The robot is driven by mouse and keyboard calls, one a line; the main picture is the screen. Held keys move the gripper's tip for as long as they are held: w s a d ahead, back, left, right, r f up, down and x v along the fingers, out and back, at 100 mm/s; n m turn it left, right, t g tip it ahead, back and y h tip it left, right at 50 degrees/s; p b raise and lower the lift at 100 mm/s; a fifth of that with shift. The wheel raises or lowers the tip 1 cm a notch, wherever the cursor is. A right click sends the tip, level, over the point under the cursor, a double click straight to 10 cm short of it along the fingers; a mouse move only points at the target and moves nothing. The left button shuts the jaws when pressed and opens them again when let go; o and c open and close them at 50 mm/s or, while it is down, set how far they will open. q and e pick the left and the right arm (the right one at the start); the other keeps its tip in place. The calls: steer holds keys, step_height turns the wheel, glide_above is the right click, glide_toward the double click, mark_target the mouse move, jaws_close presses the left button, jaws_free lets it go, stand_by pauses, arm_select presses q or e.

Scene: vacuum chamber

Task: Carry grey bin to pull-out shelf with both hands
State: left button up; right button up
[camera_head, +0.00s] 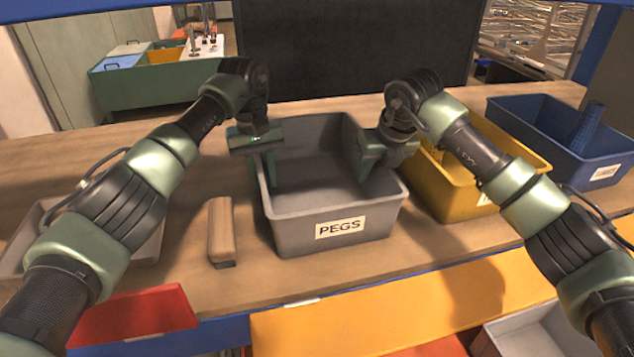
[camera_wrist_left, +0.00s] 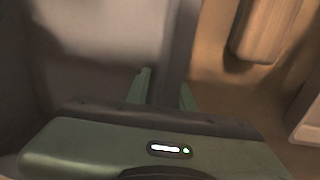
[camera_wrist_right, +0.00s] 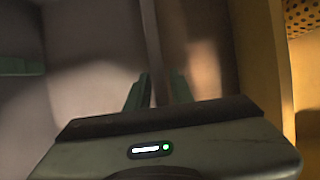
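The grey bin (camera_head: 300,200) with a "PEGS" label stands on the wooden worktop, empty as far as I see. My left gripper (camera_head: 268,168) is at its left wall, with one finger on each side of the rim. In the left wrist view the left gripper's fingers (camera_wrist_left: 165,90) are apart around the wall, with a gap on one side. My right gripper (camera_head: 362,165) is at the right wall. In the right wrist view the right gripper's fingers (camera_wrist_right: 160,85) straddle the rim and look slightly apart from it.
A yellow bin (camera_head: 440,190) stands close on the right, with a blue bin (camera_head: 560,165) beyond it. A pale tray (camera_head: 140,250) is partly behind my left arm. Red (camera_head: 140,312) and orange panels (camera_head: 400,325) lie below the front edge.

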arm_select(q)
jaws_close()
arm_select(e)
jaws_close()
arm_select(q)
steer(key=shift+r, duration=0.15)
arm_select(e)
steer(key=shift+r, duration=0.15)
stand_by(0.7)
